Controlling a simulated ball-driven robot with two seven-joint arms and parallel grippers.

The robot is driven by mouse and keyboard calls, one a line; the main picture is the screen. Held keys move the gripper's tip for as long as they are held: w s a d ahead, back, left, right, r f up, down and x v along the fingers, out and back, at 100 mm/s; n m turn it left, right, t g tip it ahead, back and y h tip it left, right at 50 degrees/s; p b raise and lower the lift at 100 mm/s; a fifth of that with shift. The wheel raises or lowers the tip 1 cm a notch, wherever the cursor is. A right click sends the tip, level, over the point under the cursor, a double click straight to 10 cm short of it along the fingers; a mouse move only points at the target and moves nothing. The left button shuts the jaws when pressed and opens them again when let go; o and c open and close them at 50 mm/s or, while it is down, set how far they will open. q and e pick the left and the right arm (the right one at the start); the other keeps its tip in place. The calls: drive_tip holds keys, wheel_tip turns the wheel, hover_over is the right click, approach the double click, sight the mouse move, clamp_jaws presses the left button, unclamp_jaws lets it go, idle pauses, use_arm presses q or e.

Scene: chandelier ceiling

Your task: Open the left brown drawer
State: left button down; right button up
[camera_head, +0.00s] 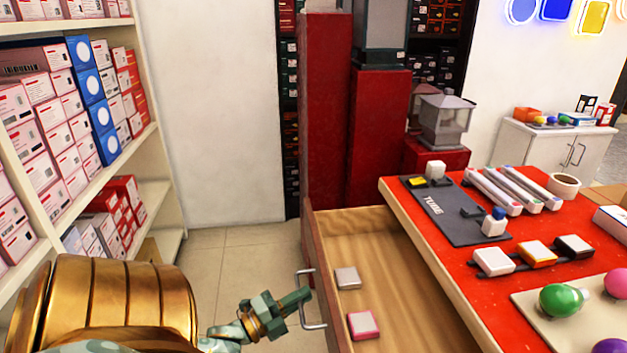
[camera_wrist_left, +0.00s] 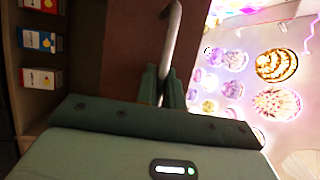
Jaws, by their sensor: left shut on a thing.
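The left brown drawer (camera_head: 372,250) stands pulled out from under the red-topped counter. Its wooden floor holds a beige square piece (camera_head: 347,278) and a pink square piece (camera_head: 363,324). My left gripper (camera_head: 304,294) comes in from the left at the metal handle (camera_head: 313,326) on the drawer's front. In the left wrist view the fingers (camera_wrist_left: 165,90) are shut on the pale handle bar (camera_wrist_left: 174,45), in front of the brown drawer front (camera_wrist_left: 130,50). The fingertips' far side is hidden. My right gripper is in neither view.
The red counter (camera_head: 462,262) carries a tube switch board (camera_head: 440,208), white tubes, switches and coloured bulbs. A shelf (camera_head: 70,205) of boxes stands at the left. Tiled floor (camera_head: 245,262) lies free between shelf and drawer. Red pillars (camera_head: 378,140) stand behind the drawer.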

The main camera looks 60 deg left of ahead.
use_arm(q)
drive_tip(key=shift+s+f, duration=0.1)
drive_tip(key=shift+s, duration=0.2)
drive_tip(key=c, duration=1.5)
unclamp_jaws()
drive_tip(key=shift+a, duration=0.1)
drive_tip(key=s+f, duration=0.1)
drive_tip(key=s, duration=0.9)
drive_tip(key=s+f+p, duration=0.1)
drive_tip(key=s, duration=0.5)
drive_tip(key=shift+f, duration=0.35)
